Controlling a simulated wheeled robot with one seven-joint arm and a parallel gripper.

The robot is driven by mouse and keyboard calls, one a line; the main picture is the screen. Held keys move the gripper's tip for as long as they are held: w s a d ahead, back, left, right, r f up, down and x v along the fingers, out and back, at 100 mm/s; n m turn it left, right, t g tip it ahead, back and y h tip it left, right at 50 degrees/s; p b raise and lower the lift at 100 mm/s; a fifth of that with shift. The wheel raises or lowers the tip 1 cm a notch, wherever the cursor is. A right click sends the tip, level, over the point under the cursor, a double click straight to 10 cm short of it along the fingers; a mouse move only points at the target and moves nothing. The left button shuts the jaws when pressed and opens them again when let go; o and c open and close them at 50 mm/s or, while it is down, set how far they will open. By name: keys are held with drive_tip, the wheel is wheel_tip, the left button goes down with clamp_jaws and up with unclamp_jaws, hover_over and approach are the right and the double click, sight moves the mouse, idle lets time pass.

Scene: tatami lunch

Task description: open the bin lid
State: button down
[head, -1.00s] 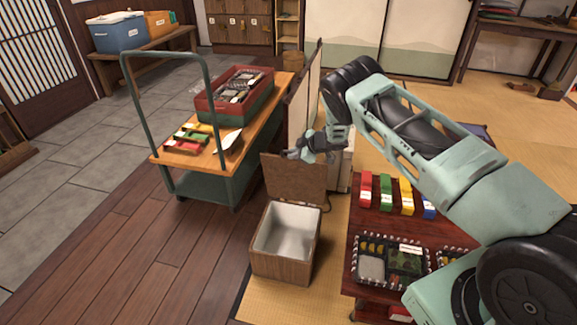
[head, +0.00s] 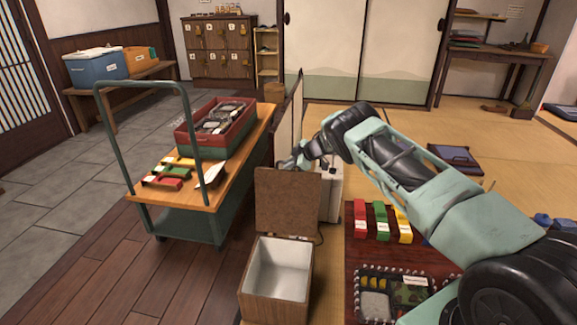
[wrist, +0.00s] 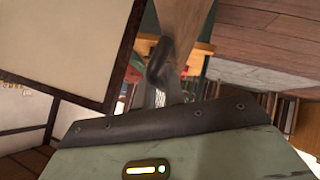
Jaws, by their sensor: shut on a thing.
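The bin (head: 275,283) is a wooden box with a pale inside, standing on the floor at the centre bottom of the head view. Its brown lid (head: 287,205) stands up at the bin's far edge, and the bin's mouth is open and looks empty. My gripper (head: 289,164) is at the lid's top edge, shut on the lid, with the fingertips partly hidden. In the wrist view, a brown strip that looks like the lid (wrist: 185,22) runs up from the dark finger of my gripper (wrist: 168,75).
A cart (head: 245,150) with a red-green crate stands to the left. A low red-brown table (head: 352,255) with coloured boxes and a lunch tray is close on the right. A folding screen (head: 290,120) and a white box (head: 331,195) stand behind the lid. Wooden floor is clear at front left.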

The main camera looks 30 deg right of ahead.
drive_tip(key=c, duration=1.5)
unclamp_jaws()
drive_tip(key=shift+a+f, duration=0.1)
drive_tip(key=shift+s, duration=0.1)
drive_tip(key=p+v, duration=0.4)
drive_tip(key=v, duration=1.3)
drive_tip(key=shift+d+r, duration=0.2)
drive_tip(key=shift+r, duration=0.15)
